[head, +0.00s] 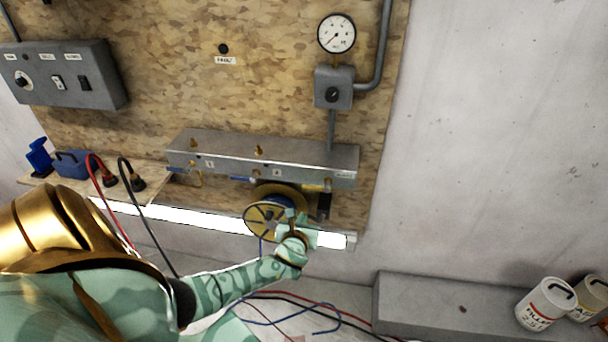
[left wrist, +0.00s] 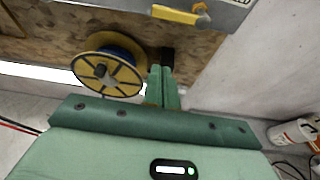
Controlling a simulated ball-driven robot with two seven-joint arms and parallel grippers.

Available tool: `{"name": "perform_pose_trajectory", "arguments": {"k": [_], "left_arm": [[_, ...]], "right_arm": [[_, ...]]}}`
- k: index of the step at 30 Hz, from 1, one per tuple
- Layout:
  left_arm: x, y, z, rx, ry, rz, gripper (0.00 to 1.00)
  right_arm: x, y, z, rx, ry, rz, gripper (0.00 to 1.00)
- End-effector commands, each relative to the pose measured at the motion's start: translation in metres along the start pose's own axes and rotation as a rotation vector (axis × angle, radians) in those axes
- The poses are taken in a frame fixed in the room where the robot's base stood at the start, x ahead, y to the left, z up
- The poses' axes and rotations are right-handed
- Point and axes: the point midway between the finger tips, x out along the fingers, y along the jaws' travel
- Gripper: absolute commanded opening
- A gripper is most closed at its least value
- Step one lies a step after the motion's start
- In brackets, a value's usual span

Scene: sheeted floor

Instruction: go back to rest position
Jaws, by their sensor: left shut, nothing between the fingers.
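My left gripper (head: 298,220) reaches up from the lower left in the head view, in front of the right side of a wire spool (head: 262,222). In the left wrist view its green fingers (left wrist: 163,80) are shut together and empty. The spool (left wrist: 105,72) is yellow-rimmed with blue wire and stands left of the fingers there. I cannot tell whether the gripper touches it. My right gripper is in neither view.
A grey metal rail (head: 300,165) runs along the chipboard wall above the spool. Red and black cables (head: 125,185) hang near my left arm. A grey ledge (head: 430,300) with white tubs (head: 545,305) is at lower right. The pale wall at right is bare.

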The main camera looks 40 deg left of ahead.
Motion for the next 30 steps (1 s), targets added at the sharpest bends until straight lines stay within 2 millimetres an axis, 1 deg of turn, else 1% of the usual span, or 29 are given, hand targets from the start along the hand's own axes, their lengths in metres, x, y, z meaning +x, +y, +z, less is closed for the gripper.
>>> {"name": "perform_pose_trajectory", "arguments": {"k": [10, 18, 20, 22, 23, 25, 26, 27, 28, 29, 30], "left_arm": [[-0.002, 0.000, -0.001, 0.001, 0.001, 0.001, 0.00], [-0.002, 0.000, -0.001, -0.002, 0.001, 0.001, 0.00], [-0.002, 0.000, -0.001, -0.030, 0.002, -0.002, 0.00], [-0.002, -0.003, -0.005, -0.144, 0.021, -0.018, 0.00], [-0.001, -0.004, -0.012, -0.232, 0.048, -0.026, 0.00], [-0.002, -0.001, -0.048, -0.539, 0.173, -0.013, 0.00], [-0.006, 0.000, -0.074, -0.703, 0.247, 0.012, 0.00], [-0.015, 0.002, -0.111, -0.885, 0.333, 0.060, 0.00], [-0.023, 0.005, -0.139, -1.005, 0.392, 0.104, 0.00], [-0.033, 0.007, -0.166, -1.128, 0.447, 0.156, 0.00], [-0.048, 0.010, -0.201, -1.276, 0.510, 0.230, 0.00]], "right_arm": [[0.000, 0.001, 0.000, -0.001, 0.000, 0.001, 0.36], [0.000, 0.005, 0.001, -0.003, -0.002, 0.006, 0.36], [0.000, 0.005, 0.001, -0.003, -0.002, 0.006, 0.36], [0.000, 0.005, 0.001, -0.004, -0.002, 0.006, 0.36], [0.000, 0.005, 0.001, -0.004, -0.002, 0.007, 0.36], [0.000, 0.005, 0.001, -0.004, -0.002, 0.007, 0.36], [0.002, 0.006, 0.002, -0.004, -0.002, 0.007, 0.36], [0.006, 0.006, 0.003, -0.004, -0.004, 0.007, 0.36], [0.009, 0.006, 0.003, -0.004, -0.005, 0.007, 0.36], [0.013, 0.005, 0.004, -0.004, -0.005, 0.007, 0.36], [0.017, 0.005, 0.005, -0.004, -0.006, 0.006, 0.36]]}}
